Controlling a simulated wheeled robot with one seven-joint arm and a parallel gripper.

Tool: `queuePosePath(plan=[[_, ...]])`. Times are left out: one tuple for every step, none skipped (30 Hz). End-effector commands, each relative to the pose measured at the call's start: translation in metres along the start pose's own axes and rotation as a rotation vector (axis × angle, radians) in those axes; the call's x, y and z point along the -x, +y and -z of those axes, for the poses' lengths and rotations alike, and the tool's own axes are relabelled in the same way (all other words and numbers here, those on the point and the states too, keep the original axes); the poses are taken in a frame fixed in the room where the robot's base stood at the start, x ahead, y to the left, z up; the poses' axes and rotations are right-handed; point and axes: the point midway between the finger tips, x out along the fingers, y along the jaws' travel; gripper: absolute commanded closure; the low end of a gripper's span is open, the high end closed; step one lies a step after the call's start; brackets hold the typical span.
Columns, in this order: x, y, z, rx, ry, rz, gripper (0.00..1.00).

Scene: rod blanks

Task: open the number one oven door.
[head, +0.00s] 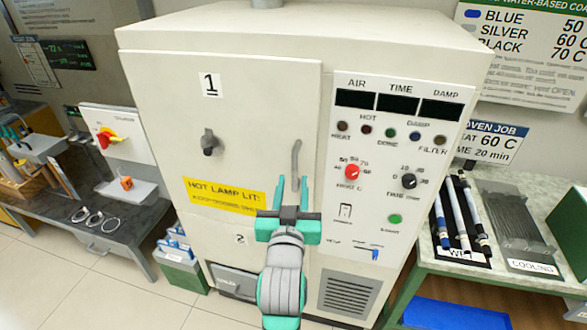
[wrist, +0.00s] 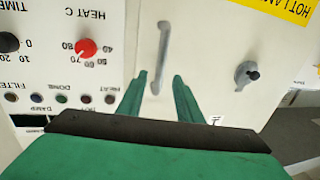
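The number one oven door (head: 255,115) is a cream panel marked "1". It looks closed, flush with the oven front. A grey upright bar handle (head: 296,158) is near its right edge; it also shows in the wrist view (wrist: 162,50). A grey knob or latch (head: 209,143) sits on the door's left part and also shows in the wrist view (wrist: 247,74). My gripper (head: 292,181) is open at the handle's lower end. In the wrist view its green fingers (wrist: 160,76) lie either side of the handle's line, with visible gaps. I cannot tell their depth to it.
A control panel (head: 388,235) with knobs and lamps is right of the door. A yellow hot-lamp label (head: 224,196) is on the door. A bench (head: 430,255) with rods and a cooling rack stands right; a dark bench (head: 75,238) stands left. Pale floor shows at left.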

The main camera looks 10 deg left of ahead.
Motion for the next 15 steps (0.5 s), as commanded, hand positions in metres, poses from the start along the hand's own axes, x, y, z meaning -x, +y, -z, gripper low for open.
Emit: queuePosePath(plan=[[-0.01,0.0,0.0,0.0,0.0,-0.001,0.68],[-0.016,0.0,0.0,0.0,-0.001,-0.001,0.68],[-0.023,0.0,0.0,0.0,-0.001,-0.001,0.68],[-0.028,0.0,0.0,0.0,0.0,-0.001,0.68],[-0.033,0.0,0.001,0.0,0.0,-0.001,0.68],[-0.039,0.0,0.0,0.0,-0.001,-0.001,0.68],[-0.043,0.0,0.0,0.0,-0.001,-0.001,0.68],[-0.047,0.0,0.0,0.0,-0.001,-0.001,0.68],[-0.052,0.0,0.0,0.0,0.0,0.0,0.68],[-0.055,0.0,0.0,0.0,0.0,0.0,0.68],[-0.058,-0.001,0.0,0.0,-0.001,0.0,0.68],[-0.061,-0.001,0.0,0.0,-0.001,0.0,0.68],[-0.063,0.0,0.0,0.0,0.0,0.0,0.68],[-0.065,0.0,0.0,0.0,0.0,0.0,0.68],[-0.067,0.001,0.0,0.0,0.0,-0.001,0.68]])
